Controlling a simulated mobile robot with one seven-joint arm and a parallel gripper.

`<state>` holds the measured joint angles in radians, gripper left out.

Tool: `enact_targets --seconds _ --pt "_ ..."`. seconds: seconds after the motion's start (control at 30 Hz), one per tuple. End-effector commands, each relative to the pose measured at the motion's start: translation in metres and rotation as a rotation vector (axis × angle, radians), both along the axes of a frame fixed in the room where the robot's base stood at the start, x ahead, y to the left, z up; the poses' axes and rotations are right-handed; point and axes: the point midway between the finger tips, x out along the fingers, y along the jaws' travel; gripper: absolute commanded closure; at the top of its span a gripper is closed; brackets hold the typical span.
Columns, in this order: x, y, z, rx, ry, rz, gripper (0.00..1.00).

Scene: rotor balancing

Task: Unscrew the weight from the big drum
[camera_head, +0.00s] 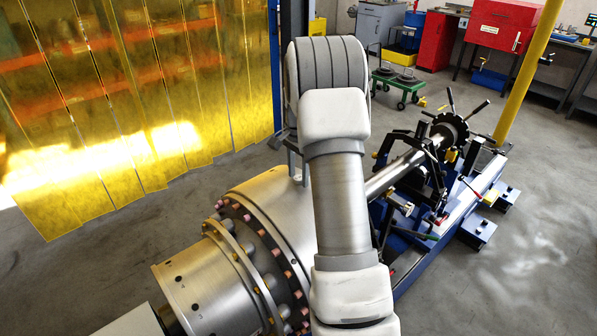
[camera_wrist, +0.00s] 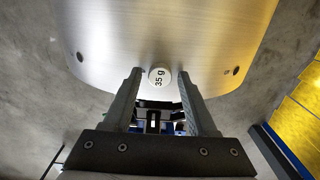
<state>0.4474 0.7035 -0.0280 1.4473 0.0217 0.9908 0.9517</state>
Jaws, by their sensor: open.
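The big drum (camera_head: 268,200) is the large silver cylinder at lower centre-left in the head view, partly behind my arm. In the wrist view the drum's bare metal surface (camera_wrist: 165,35) fills the top middle. The weight (camera_wrist: 159,77), a small round pale disc marked "35 g", sits at the drum's near edge in that view. My gripper (camera_wrist: 158,73) is open, with one fingertip on each side of the weight and a visible gap on both sides. The weight cannot be made out in the head view, where my arm covers much of the area.
Dark holes (camera_wrist: 236,70) show in the drum on either side. A ring of bolts (camera_head: 265,245) circles its flange. The shaft and blue balancing stand (camera_head: 440,220) extend right. A yellow strip curtain (camera_head: 130,100) hangs left.

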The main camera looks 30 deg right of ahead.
Motion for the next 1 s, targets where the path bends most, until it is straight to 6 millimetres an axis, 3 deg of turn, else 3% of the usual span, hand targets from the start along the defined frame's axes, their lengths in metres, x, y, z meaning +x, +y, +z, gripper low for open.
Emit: enact_targets --seconds 0.07,0.37,0.63,1.0 --pt "0.0 0.0001 0.0002 0.0 0.0 0.0 0.44" --pt "0.0 0.0001 0.0002 0.0 0.0 0.0 0.98" --pt "-0.0001 0.0001 0.0007 0.0 0.0 0.058 1.0" --pt "-0.0001 0.0002 0.0015 0.001 0.0 0.515 1.0"
